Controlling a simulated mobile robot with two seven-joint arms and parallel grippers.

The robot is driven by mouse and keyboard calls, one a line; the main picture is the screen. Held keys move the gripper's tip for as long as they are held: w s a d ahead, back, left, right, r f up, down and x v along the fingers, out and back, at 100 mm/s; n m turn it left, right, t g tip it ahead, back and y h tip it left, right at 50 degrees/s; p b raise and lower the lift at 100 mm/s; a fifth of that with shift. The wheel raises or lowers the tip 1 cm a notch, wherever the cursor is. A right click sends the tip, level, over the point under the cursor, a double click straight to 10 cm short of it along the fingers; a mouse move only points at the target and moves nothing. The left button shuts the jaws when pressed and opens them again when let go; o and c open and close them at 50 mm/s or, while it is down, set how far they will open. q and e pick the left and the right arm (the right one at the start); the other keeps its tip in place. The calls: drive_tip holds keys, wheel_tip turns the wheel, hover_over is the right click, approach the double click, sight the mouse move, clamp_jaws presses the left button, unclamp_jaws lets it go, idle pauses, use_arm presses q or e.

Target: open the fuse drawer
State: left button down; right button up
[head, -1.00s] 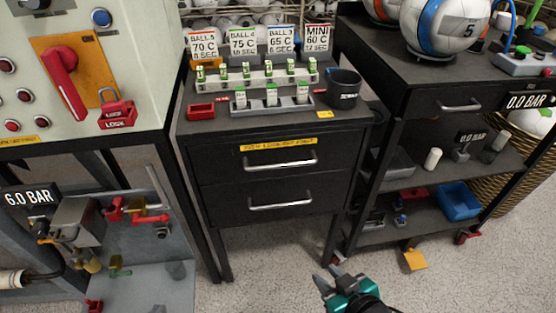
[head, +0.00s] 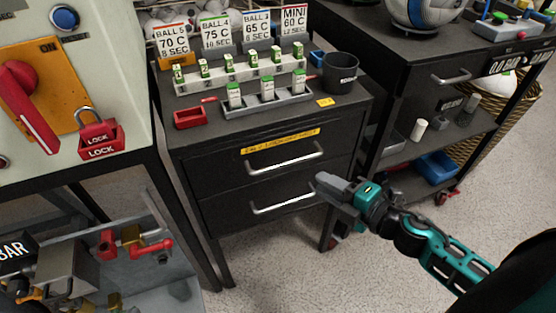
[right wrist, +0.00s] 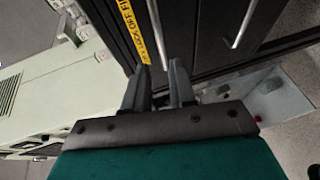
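A black cabinet (head: 190,160) has two drawers, both closed. The upper drawer (head: 237,172) carries a yellow label strip and a silver bar handle (head: 285,162). The lower drawer (head: 235,212) has a similar handle (head: 284,203). My right gripper (head: 330,190) is in front of the cabinet's right side, near the right end of the lower handle, and touches neither handle as far as I can see. In the right wrist view its two fingers (right wrist: 158,80) stand apart with nothing between them. The yellow label (right wrist: 134,30) and a handle (right wrist: 244,24) show beyond them. My left gripper is not in view.
Fuse racks (head: 265,104), a red tray (head: 190,117) and a black cup (head: 340,73) stand on the cabinet top. A panel with a red lever (head: 28,105) and padlock is at left. A shelf cart (head: 415,75) stands at right. The floor in front is clear.

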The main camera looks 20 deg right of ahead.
sight(289, 164)
drive_tip(key=x, duration=1.2)
drive_tip(key=shift+w, duration=0.3)
clamp_jaws()
